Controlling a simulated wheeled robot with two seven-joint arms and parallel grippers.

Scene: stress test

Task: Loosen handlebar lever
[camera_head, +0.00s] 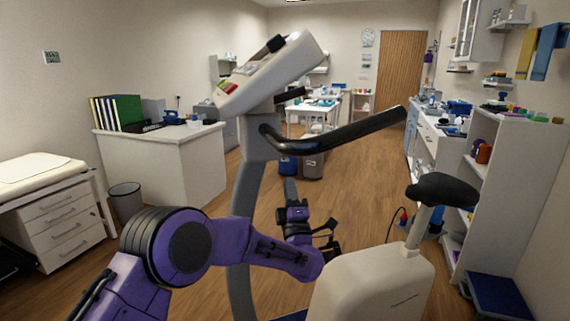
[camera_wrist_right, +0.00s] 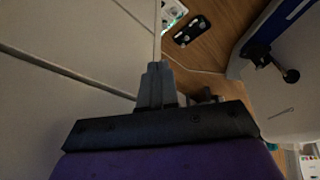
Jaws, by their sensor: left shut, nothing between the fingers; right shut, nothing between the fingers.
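A white exercise bike stands in front of me in the head view, with a tilted console (camera_head: 272,72) on a grey post (camera_head: 243,190). Its black handlebar (camera_head: 335,135) reaches out to the right below the console. A short dark part (camera_head: 290,96) juts out under the console; I cannot tell if it is the lever. My left gripper (camera_head: 289,182) is shut and empty, below the handlebar and right of the post, apart from both. My right gripper (camera_wrist_right: 155,68) is shut and empty in the right wrist view. A black knob on a stem (camera_wrist_right: 289,75) shows right of it, against a pale body.
The bike's black seat (camera_head: 442,189) and pale housing (camera_head: 375,285) stand at the front right. A white desk (camera_head: 165,165) and drawer unit are at the left. Shelves (camera_head: 520,170) line the right wall. Bins (camera_head: 314,160) stand behind the bike. Open wooden floor lies between.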

